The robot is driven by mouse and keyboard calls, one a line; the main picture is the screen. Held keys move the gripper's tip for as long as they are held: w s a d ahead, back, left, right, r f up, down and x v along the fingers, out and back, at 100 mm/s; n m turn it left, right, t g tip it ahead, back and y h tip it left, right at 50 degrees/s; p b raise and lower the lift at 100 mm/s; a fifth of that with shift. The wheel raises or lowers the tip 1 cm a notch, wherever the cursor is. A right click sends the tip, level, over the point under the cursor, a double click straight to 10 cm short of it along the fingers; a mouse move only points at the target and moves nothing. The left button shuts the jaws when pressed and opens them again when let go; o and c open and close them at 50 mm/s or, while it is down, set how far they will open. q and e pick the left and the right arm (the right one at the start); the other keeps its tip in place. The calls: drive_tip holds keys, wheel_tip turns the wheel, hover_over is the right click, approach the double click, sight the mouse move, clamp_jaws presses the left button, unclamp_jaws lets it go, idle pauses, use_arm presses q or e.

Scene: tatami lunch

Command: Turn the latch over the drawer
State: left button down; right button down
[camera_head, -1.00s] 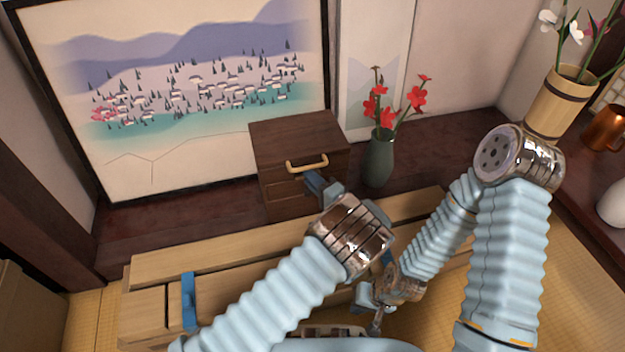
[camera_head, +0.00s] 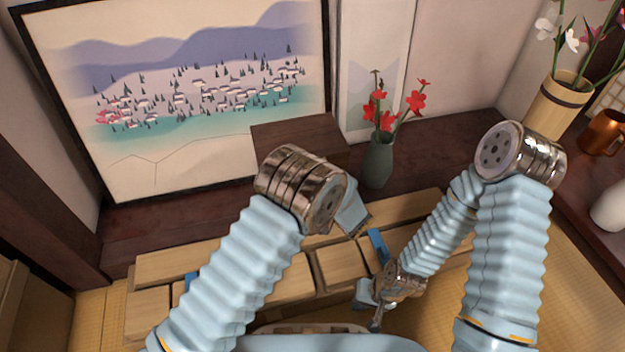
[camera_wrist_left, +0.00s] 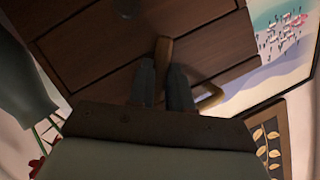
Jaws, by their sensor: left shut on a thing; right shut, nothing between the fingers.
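The small dark wooden cabinet (camera_head: 300,140) stands against the back wall; in the head view only its top shows, the front hidden by my left arm. A short brown wooden latch (camera_wrist_left: 164,48) stands out on the front. My left gripper (camera_wrist_left: 162,75) is shut on the latch, one finger on each side. My right gripper (camera_head: 370,310) is shut and empty, low over the wooden table, away from the cabinet.
A green vase (camera_head: 379,160) with red flowers stands close to the cabinet's right. A framed landscape (camera_head: 180,90) is behind it. The light wooden table (camera_head: 160,268) with blue straps lies in front. A bamboo vase (camera_head: 557,105) and copper mug (camera_head: 604,133) are at right.

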use_arm(q)
drive_tip(key=shift+s+a+n+h+b, duration=0.1)
drive_tip(key=shift+a+n+h+b, duration=0.1)
drive_tip(key=shift+n+h+b, duration=1.85)
drive_tip(key=shift+n+p, duration=0.55)
drive_tip(key=shift+p, duration=0.15)
drive_tip(key=c, duration=1)
unclamp_jaws()
drive_tip(key=shift+r+y, duration=0.1)
drive_tip(key=shift+y, duration=0.15)
drive_tip(key=shift+c, duration=0.2)
drive_tip(key=p+v, duration=0.2)
drive_tip(key=v, duration=1.1)
drive_tip(key=shift+s, duration=0.45)
